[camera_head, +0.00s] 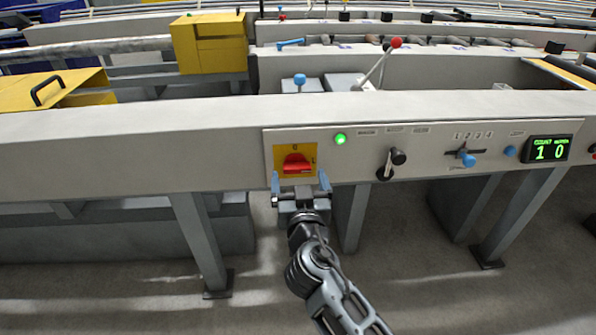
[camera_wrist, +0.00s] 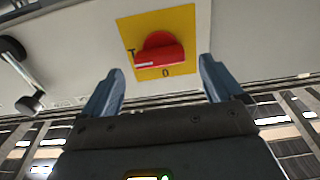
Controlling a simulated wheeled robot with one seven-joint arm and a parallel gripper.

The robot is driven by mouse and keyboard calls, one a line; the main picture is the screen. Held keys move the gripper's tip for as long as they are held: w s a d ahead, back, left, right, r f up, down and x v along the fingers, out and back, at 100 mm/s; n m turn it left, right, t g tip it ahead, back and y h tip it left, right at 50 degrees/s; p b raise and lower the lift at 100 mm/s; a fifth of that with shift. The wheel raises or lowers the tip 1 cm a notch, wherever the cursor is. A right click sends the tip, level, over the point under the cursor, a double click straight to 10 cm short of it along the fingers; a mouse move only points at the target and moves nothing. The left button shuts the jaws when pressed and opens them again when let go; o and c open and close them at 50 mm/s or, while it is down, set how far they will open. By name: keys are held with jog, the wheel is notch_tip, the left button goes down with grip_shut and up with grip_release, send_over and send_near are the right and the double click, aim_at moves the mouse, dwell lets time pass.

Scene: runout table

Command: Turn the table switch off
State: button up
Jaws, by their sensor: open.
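The table switch (camera_head: 297,164) is a red rotary handle on a yellow square plate, set in the grey front panel. Its plate carries a 0 at the top and another mark at the right; the handle lies roughly sideways. In the wrist view the red handle (camera_wrist: 159,52) shows upside down, with the 0 below it. My gripper (camera_head: 300,183) is open, its blue fingers spread to either side just below the switch. In the wrist view my gripper (camera_wrist: 162,82) has nothing between its fingers, and the handle lies beyond the fingertips, apart from them.
A green lamp (camera_head: 340,139) glows right of the switch. The table beam (camera_head: 120,150) runs across above my arm; legs stand on both sides.

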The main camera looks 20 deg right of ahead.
aim_at(298, 171)
jog(key=shift+x, duration=1.7)
jog(key=c, duration=1)
